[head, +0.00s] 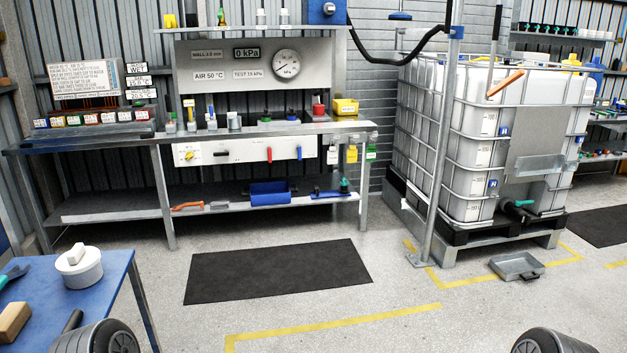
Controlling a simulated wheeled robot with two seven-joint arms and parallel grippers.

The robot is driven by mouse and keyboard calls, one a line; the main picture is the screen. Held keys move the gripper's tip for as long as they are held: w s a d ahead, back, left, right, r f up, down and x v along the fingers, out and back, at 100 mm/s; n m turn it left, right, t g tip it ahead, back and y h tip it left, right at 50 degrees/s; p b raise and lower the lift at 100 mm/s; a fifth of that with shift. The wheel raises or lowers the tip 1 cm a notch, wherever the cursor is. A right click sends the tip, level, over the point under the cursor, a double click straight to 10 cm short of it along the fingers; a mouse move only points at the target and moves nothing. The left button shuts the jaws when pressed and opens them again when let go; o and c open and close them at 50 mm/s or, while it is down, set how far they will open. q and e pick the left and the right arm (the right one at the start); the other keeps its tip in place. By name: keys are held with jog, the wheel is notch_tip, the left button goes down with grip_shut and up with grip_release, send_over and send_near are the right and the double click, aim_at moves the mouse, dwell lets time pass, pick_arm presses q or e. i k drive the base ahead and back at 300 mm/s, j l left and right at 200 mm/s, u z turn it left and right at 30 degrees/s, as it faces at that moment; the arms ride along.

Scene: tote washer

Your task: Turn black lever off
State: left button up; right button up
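The black lever (222,155) is on the white panel (245,151) under the front edge of the long workbench across the room. Its handle lies about level, unlike the upright red lever (269,154) and blue lever (299,153) to its right. A yellow knob (189,154) is to its left on the same panel. Neither of my grippers is in view. Only rounded dark parts, which look like my arms, show at the bottom left and bottom right, far from the panel.
A dark mat (280,271) lies on open floor before the workbench (130,140). A blue table (112,290) with a white lidded pot (78,267) is near left. A caged white tank (465,120), a metal post (437,150) and a grey tray (517,266) are at right.

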aim_at(226, 152)
jog(key=i+u, duration=0.1)
jog(key=i, duration=0.35)
jog(key=i+l+u, duration=0.1)
jog(key=i, duration=0.4)
jog(key=i+l+u, duration=0.1)
jog(key=i, duration=0.35)
jog(key=i+j+z, duration=0.2)
jog(key=i, duration=0.3)
jog(key=i+j+z, duration=0.2)
jog(key=i, duration=0.3)
jog(key=i+j+z, duration=0.2)
jog(key=i, duration=0.3)
jog(key=i+j+z, duration=0.2)
jog(key=i, duration=0.3)
jog(key=i+j, duration=0.15)
jog(key=j, duration=0.3)
jog(key=i+j+z, duration=0.1)
jog(key=j, duration=0.35)
jog(key=i+j+z, duration=0.1)
jog(key=j, duration=0.35)
jog(key=i+j, duration=0.15)
jog(key=j, duration=0.35)
jog(key=i+j+z, duration=0.1)
jog(key=j, duration=0.35)
